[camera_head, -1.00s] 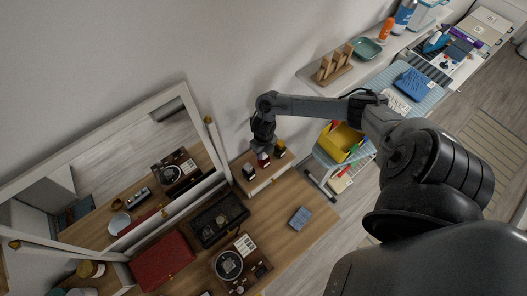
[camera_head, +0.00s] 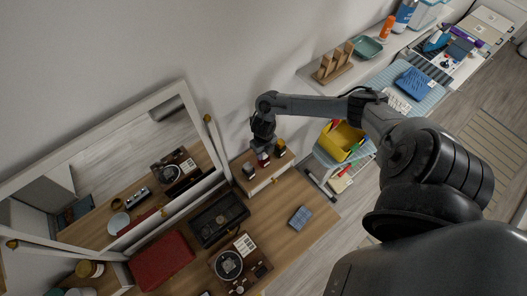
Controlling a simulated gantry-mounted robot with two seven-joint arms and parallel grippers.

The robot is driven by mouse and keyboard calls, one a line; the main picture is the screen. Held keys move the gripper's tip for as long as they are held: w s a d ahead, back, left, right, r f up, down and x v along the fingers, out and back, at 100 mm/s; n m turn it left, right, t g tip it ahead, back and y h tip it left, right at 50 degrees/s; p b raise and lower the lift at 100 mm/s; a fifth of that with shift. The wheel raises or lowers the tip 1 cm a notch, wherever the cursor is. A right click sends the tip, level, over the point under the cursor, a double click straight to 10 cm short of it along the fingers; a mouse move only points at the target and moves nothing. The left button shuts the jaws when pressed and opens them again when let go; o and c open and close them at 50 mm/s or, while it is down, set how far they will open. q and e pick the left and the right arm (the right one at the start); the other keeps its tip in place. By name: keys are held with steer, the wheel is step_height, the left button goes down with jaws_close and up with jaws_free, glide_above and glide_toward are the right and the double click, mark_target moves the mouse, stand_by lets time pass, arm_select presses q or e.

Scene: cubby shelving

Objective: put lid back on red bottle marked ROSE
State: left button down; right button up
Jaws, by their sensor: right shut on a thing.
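The red bottle (camera_head: 263,160) stands on the small wooden shelf box beside the mirror, between two other small bottles. Its ROSE marking is too small to read. My right gripper (camera_head: 263,144) points down directly over the red bottle and is shut on a small dark thing that looks like the lid. The gripper hides most of the lid and the bottle's top, so I cannot tell whether the lid touches the bottle. My left gripper is not in view.
A dark bottle with a white label (camera_head: 248,172) stands to the left and a gold-capped dark bottle (camera_head: 280,147) to the right, both close to the gripper. The mirror (camera_head: 130,165) stands at left. A yellow bin (camera_head: 341,141) is to the right.

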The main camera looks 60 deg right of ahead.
stand_by(0.3)
steer(key=o, duration=1.5)
steer(key=shift+r, duration=0.2)
steer(key=shift+r+p, duration=2)
steer(key=shift+r, duration=0.2)
steer(key=shift+r+p, duration=0.95)
steer(key=shift+r, duration=0.2)
steer(key=shift+c, duration=0.2)
